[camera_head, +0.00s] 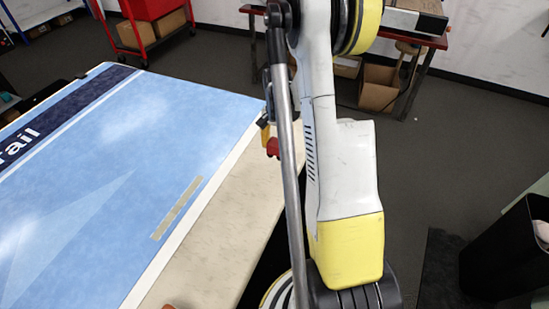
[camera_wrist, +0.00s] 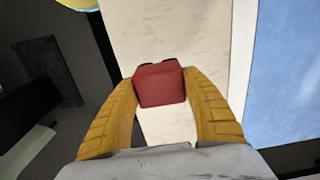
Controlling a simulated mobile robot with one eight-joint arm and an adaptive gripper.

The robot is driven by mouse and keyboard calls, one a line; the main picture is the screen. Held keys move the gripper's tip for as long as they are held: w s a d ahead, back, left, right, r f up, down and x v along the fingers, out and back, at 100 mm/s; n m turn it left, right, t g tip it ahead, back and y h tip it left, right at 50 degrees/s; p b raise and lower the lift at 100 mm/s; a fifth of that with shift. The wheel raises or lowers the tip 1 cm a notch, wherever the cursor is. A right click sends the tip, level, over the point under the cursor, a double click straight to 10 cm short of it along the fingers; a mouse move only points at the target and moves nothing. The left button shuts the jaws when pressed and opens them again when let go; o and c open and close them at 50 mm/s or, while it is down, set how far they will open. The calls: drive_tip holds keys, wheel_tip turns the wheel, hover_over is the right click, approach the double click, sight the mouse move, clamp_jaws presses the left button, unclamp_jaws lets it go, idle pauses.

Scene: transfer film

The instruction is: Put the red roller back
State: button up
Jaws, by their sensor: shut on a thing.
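The red roller (camera_wrist: 160,85) is between the two yellow fingers of my gripper (camera_wrist: 162,92) in the wrist view. The fingers are shut on it from both sides, and dark parts show behind its top edge. In the head view, a small part of the red roller (camera_head: 272,147) shows beside my arm at the table's right side, with a bit of yellow finger (camera_head: 265,134) above it. My arm hides most of the gripper there. I cannot tell whether the roller touches the table.
The table has a bare cream strip (camera_head: 225,220) along its right side and a blue printed film (camera_head: 130,130) to the left. A grey strip (camera_head: 177,208) lies on the film. A small brown-red thing (camera_head: 168,307) shows at the bottom edge. A black bin (camera_head: 505,255) stands at right.

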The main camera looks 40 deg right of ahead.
sight(274, 154)
drive_tip(key=shift+w+a+f, duration=0.2)
drive_tip(key=shift+w+f, duration=0.25)
wheel_tip(274, 154, down, 4)
drive_tip(key=shift+r+b, duration=0.1)
drive_tip(key=shift+b, duration=1)
drive_tip(key=shift+r, duration=0.1)
drive_tip(key=o, duration=1.1)
